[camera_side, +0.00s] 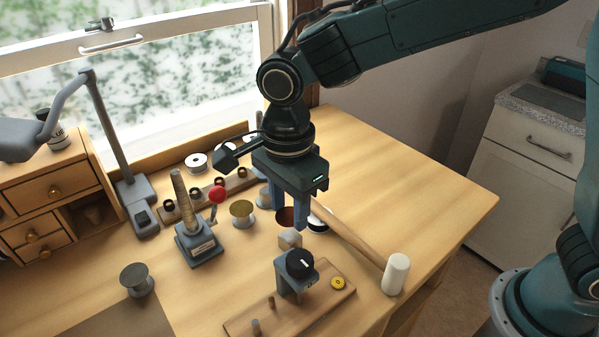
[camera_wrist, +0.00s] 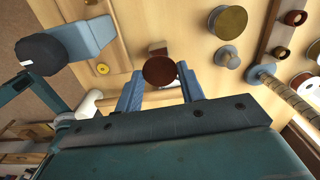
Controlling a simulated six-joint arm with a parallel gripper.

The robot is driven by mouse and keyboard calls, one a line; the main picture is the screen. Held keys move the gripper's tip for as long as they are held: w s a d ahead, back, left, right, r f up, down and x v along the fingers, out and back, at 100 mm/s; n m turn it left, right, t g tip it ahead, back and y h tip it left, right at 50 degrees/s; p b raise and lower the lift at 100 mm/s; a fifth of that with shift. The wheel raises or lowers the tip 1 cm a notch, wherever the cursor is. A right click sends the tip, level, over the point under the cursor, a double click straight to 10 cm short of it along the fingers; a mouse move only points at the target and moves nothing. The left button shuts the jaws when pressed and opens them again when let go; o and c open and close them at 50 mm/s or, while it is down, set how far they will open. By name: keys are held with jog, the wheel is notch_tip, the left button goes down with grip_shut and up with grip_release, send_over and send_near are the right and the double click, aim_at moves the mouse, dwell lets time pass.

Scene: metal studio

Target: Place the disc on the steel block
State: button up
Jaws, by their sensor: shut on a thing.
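The disc (camera_side: 286,216) is reddish-brown and round. My gripper (camera_side: 290,213) is shut on it, with the disc between the two blue-grey fingertips. In the wrist view the disc (camera_wrist: 159,71) shows face-on between the fingers of my gripper (camera_wrist: 160,78). The steel block (camera_side: 290,240) is a small pale cube on the table, just below the disc in the side view. In the wrist view the block (camera_wrist: 157,46) is partly hidden behind the disc. The disc appears to be above the block and apart from it; the exact gap is hard to tell.
A grey fixture with a black knob (camera_side: 299,264) stands on a wooden board in front of the block. A white-headed mallet (camera_side: 396,273) lies to the right. Spools (camera_side: 242,213) and a post with a red knob (camera_side: 217,194) stand left. The table's right side is clear.

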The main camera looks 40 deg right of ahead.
aim_at(290, 216)
jog(key=shift+f, duration=2.05)
jog(key=shift+f, duration=0.1)
jog(key=o, duration=0.9)
jog(key=shift+o, duration=0.2)
notch_tip(290, 216, up, 12)
jog(key=shift+f, duration=0.2)
jog(key=shift+r, duration=0.35)
